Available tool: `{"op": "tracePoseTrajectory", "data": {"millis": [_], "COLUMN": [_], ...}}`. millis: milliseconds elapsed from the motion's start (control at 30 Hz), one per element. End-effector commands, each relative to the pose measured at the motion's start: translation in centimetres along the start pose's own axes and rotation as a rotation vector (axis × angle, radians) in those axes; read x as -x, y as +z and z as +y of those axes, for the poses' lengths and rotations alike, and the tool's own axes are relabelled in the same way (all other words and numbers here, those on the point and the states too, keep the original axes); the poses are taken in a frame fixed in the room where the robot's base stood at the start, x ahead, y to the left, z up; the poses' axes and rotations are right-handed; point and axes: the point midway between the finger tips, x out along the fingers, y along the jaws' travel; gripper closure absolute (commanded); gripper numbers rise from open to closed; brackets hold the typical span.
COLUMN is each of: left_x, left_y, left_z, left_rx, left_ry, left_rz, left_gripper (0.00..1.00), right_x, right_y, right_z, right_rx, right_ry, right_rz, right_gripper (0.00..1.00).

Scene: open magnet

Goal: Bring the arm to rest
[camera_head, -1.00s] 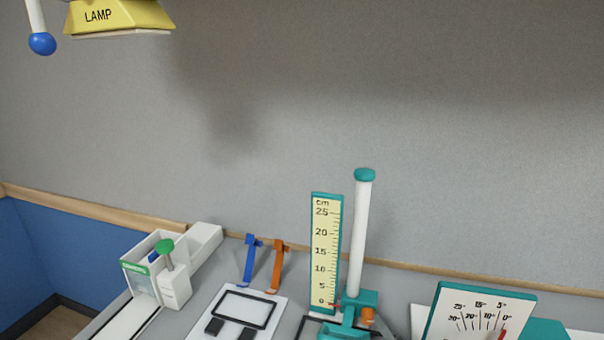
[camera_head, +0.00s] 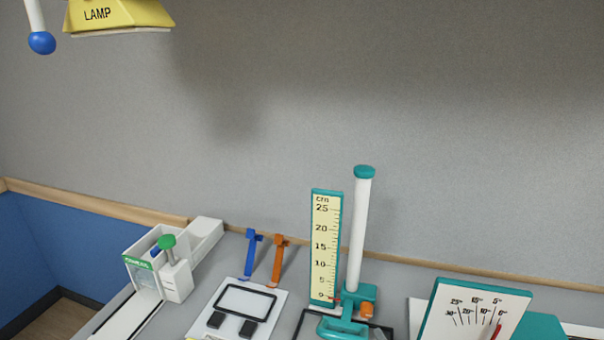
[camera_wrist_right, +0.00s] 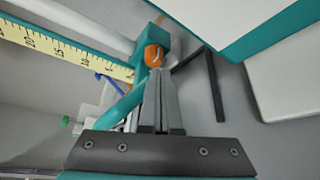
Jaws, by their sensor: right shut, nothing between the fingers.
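My right gripper (camera_wrist_right: 160,105) shows in the right wrist view with its two dark grey fingers together and nothing between them. The fingertips point toward the orange knob (camera_wrist_right: 154,57) on the teal stand; I cannot tell whether they touch it. In the head view the stand has a white column (camera_head: 359,235), a teal base (camera_head: 345,328) and the orange knob (camera_head: 367,309) at its foot. A cm ruler (camera_head: 325,245) stands upright beside the column. My right gripper is hardly to be made out in the head view. My left gripper is in neither view.
A board with an angle scale (camera_head: 470,312) stands at the right. A white device with a green knob (camera_head: 170,270), blue (camera_head: 250,255) and orange clips (camera_head: 278,258), and a black-framed plate (camera_head: 245,303) lie left. A yellow lamp (camera_head: 120,14) hangs upper left.

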Motion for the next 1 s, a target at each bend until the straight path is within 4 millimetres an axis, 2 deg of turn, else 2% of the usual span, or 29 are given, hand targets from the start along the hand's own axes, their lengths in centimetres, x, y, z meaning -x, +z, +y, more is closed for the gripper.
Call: {"op": "tracePoseTrajectory", "data": {"millis": [133, 433, 567, 667, 767, 1000], "left_x": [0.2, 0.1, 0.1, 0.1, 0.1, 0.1], "left_y": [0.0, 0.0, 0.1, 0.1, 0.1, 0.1], "left_z": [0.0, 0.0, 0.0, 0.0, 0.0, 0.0], "left_rx": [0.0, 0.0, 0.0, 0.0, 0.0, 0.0], "left_ry": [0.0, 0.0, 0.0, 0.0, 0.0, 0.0], "left_rz": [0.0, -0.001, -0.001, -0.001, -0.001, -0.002], "left_gripper": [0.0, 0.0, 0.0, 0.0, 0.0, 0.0], "right_x": [0.8, 0.9, 1.3, 2.3, 4.0, 10.2], "right_y": [-0.4, -0.4, -0.1, 0.4, 0.8, -0.1], "right_z": [0.0, 0.0, -0.1, -0.6, -1.4, -3.2], "right_rx": [-0.001, -0.004, -0.076, -0.224, -0.45, -1.045], "right_ry": [-0.001, -0.002, -0.032, -0.097, -0.195, -0.468], "right_rz": [-0.001, -0.002, -0.023, -0.066, -0.13, -0.3], "right_gripper": [1.0, 1.0, 1.0, 1.0, 1.0, 1.0]}}
